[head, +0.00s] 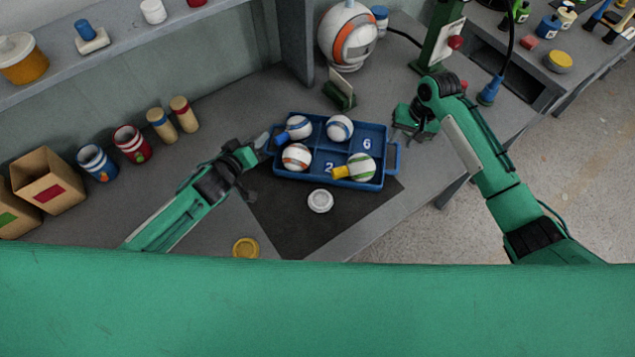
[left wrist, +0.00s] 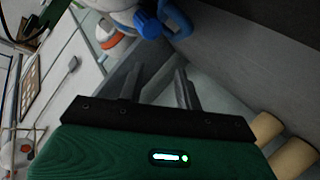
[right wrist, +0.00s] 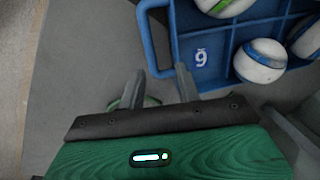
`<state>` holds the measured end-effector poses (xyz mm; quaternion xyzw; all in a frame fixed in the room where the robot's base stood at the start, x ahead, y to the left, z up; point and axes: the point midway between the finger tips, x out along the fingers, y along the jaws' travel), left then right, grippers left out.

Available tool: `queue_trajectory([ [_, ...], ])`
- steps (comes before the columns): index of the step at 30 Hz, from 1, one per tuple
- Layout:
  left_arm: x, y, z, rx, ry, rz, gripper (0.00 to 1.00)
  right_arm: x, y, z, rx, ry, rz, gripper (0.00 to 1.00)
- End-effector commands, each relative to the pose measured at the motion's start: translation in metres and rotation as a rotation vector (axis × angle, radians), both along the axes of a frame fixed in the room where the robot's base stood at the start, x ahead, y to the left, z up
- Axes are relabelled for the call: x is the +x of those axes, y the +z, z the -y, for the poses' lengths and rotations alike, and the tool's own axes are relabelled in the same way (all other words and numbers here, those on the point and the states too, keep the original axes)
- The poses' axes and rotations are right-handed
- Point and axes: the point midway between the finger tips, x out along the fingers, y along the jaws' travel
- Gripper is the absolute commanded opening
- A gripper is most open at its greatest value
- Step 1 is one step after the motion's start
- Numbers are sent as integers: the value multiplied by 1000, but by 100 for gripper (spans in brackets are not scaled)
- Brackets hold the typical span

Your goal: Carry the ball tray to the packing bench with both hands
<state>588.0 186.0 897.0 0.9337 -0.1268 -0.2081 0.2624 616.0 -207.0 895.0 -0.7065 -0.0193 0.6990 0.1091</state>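The blue ball tray (head: 322,180) sits on the bench, partly over a dark mat. It holds several white balls with coloured bands, one with a green band (head: 360,167) beside a yellow stub. The numbers 2 and 6 show on its floor. My left gripper (head: 262,145) is at the tray's left end; in the left wrist view its fingers (left wrist: 158,88) are apart and empty, with a blue handle (left wrist: 177,18) beyond them. My right gripper (head: 402,128) is beside the right handle (head: 394,158). In the right wrist view its fingers (right wrist: 162,85) are apart, near but not around the handle (right wrist: 147,38).
A green card holder (head: 340,93) and a large white-orange ball machine (head: 347,37) stand behind. Cans, wooden pegs and boxes (head: 48,180) line the left. Another bench (head: 590,60) is at far right.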

Motion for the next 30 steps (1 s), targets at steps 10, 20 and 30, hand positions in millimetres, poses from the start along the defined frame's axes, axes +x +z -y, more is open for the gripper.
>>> queue_trajectory([
  [10, -53, 18, -21, 1, 0, -3, 34, 0, 0, 0, 0, 0, 0, 34],
  [20, -76, 27, -30, 1, 1, -2, 34, 0, 1, 0, 0, 0, 0, 34],
  [30, -77, 28, -31, 0, 1, 0, 34, 0, 49, 9, 0, 0, 4, 34],
])
